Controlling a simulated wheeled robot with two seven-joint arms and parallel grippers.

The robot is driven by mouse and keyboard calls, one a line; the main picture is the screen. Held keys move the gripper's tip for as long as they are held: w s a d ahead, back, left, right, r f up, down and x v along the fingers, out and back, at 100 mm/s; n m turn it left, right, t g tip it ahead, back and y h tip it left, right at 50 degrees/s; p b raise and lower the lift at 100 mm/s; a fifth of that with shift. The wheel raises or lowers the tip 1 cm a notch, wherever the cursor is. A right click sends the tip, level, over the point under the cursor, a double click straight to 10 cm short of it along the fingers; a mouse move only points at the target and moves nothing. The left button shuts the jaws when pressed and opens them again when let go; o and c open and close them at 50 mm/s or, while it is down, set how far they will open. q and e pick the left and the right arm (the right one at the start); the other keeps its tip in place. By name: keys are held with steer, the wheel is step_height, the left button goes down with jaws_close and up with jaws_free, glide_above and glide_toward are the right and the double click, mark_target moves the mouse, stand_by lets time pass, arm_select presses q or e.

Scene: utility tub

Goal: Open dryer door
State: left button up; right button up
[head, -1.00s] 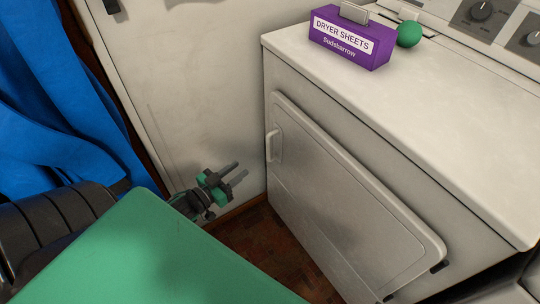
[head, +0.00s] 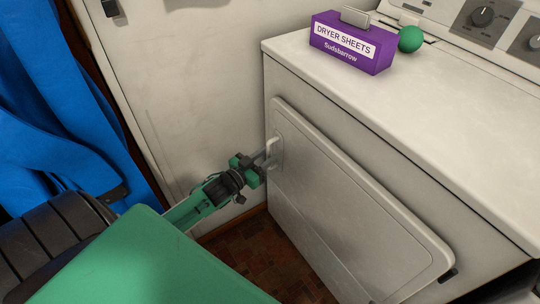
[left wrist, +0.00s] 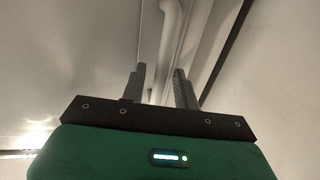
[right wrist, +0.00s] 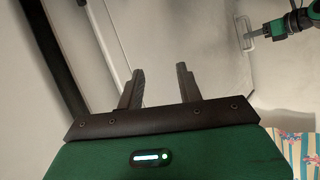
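The dryer door (head: 350,205) is a pale panel on the front of the white dryer and looks shut. Its small upright handle (head: 275,152) is at the door's left edge. My left gripper (head: 264,156) is at this handle, with its fingers pointing at it. In the left wrist view the fingers are apart, and the handle (left wrist: 171,30) runs down between them; contact cannot be told. In the right wrist view the handle (right wrist: 267,30) shows beside my left gripper. My right gripper (right wrist: 160,85) is open and empty, and outside the head view.
A purple dryer sheets box (head: 350,45) and a green ball (head: 411,39) sit on the dryer top (head: 430,110). A pale wall panel (head: 190,90) stands left of the dryer. Blue cloth (head: 50,130) hangs at far left. Some brown floor (head: 265,255) is clear.

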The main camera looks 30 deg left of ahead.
arm_select(q)
steer(key=shift+w+d, duration=0.15)
steer(key=shift+w, duration=0.6)
jaws_close()
steer(key=shift+s, duration=0.1)
